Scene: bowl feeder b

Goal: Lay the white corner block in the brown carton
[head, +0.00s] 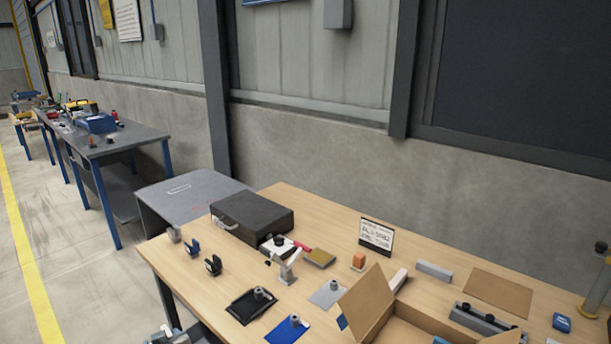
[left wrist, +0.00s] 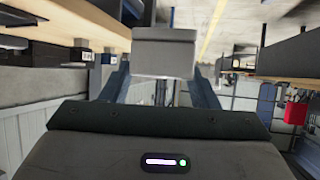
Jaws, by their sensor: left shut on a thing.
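A pale block, which looks like the white corner block (left wrist: 165,50), is between the fingers of my left gripper (left wrist: 163,78) in the left wrist view. The gripper is shut on it. In the head view, part of my left gripper (head: 172,336) shows at the bottom edge, low beside the left front of the table; the block cannot be made out clearly there. The open brown carton (head: 368,303) sits at the front right of the table with flaps raised, well to the right of that gripper. My right gripper is not in view.
The wooden table (head: 325,213) carries a black case (head: 252,217), a blue mat (head: 288,330), a black tray (head: 248,306), a sign (head: 376,236) and a white-grey clamp-like part (head: 287,268). Small parts crowd the space left of the carton. The left front corner is mostly clear.

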